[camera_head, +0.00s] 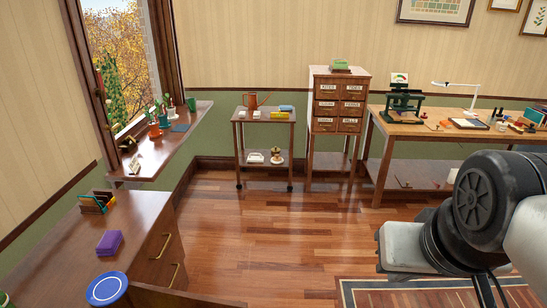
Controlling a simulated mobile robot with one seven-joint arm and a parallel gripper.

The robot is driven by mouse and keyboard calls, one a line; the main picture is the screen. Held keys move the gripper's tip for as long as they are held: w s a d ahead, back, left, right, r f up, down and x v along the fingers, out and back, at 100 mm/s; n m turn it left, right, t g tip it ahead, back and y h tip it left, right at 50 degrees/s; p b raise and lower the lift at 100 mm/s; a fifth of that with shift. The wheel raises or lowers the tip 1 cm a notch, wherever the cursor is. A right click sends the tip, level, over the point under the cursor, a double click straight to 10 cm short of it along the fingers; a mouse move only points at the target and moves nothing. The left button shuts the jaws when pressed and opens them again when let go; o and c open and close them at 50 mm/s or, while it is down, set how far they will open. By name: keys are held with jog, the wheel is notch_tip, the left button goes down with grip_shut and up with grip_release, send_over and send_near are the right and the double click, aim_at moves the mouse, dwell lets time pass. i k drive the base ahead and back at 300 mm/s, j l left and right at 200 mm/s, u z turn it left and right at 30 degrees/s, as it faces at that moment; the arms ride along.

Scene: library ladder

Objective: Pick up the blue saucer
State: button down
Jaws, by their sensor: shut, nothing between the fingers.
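The blue saucer (106,288) lies at the near left of the camera_head view, on the dark wooden cabinet's top near its front edge. It is round and flat with a pale ring inside its rim, and the frame's bottom edge comes close to it. My arm comes in at the lower right, far from the saucer. My gripper (488,291) shows only in part as slim dark pieces below the arm, cut by the bottom edge. It is shut and empty, well to the right of the saucer.
A purple block (109,243) and a letter holder (97,203) sit behind the saucer on the cabinet (150,213). A cart (264,118), a drawer unit (338,100) and a workbench (440,133) stand along the back wall. The wooden floor (260,230) between is clear.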

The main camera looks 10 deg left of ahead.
aim_at(108, 288)
jog(key=i+l+z, duration=0.1)
jog(key=z, duration=0.35)
jog(key=i+z, duration=0.15)
jog(key=z, duration=0.3)
jog(key=i+z, duration=0.1)
jog(key=z, duration=0.4)
jog(key=i+u, duration=0.3)
jog(key=i, duration=0.85)
jog(key=i+j+u, duration=0.1)
jog(key=i+u, duration=0.15)
jog(key=u, duration=0.25)
jog(key=i+u, duration=0.3)
jog(key=u, duration=0.2)
jog(key=i+l+u, duration=0.1)
jog(key=i+u, duration=0.2)
jog(key=u, duration=0.2)
jog(key=i+j+u, duration=0.15)
jog(key=i+u, duration=0.15)
jog(key=u, duration=0.2)
jog(key=i+u, duration=0.65)
jog(key=u, duration=0.3)
jog(key=i+j+u, duration=0.15)
jog(key=i+u, duration=0.5)
jog(key=u, duration=0.15)
jog(key=i+u, duration=0.4)
jog(key=i+z, duration=0.1)
jog(key=i+j, duration=0.05)
